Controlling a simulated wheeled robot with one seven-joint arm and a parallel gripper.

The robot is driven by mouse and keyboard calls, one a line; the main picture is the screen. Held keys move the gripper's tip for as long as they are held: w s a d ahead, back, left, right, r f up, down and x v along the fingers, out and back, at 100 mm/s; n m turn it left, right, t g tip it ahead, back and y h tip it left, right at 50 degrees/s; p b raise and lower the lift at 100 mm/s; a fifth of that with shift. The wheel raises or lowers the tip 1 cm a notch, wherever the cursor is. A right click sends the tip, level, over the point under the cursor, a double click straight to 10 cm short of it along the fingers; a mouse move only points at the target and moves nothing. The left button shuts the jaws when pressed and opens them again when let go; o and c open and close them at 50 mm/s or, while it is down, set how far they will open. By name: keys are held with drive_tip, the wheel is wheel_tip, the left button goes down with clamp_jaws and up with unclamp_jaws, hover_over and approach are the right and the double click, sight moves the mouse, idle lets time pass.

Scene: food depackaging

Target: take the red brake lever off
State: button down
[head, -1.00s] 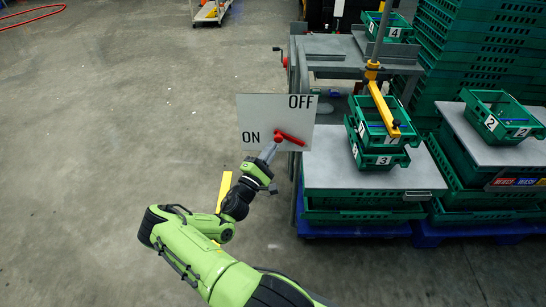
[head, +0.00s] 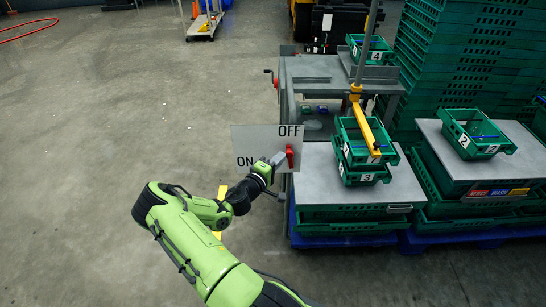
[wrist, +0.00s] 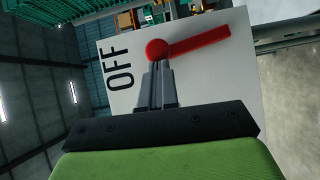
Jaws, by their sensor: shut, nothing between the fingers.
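The red brake lever (head: 290,157) is on a grey-white sign plate (head: 246,141) marked ON at left and OFF at top. It stands about upright, its knob end just below the OFF lettering. In the wrist view the red lever (wrist: 200,42) runs sideways, its round knob beside OFF. My gripper (head: 281,157) is shut and empty, just left of the lever. In the wrist view its fingertips (wrist: 158,66) overlap the underside of the knob; I cannot tell whether they touch.
A grey cart frame (head: 310,68) stands behind the plate. To the right are a grey-topped stand (head: 318,182) with green crates (head: 352,133), a yellow arm (head: 368,130) over them, and tall crate stacks (head: 440,60).

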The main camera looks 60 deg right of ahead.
drive_tip(key=shift+s+d+r+m+y+p, duration=0.3)
drive_tip(key=shift+s+m+y+p, duration=0.1)
drive_tip(key=shift+s+m+p, duration=0.25)
drive_tip(key=w+a+r, duration=0.1)
drive_tip(key=w+a, duration=0.3)
drive_tip(key=a, duration=0.8)
drive_tip(key=shift+w+r, duration=0.2)
drive_tip(key=shift+w, duration=0.05)
drive_tip(key=shift+a, duration=0.15)
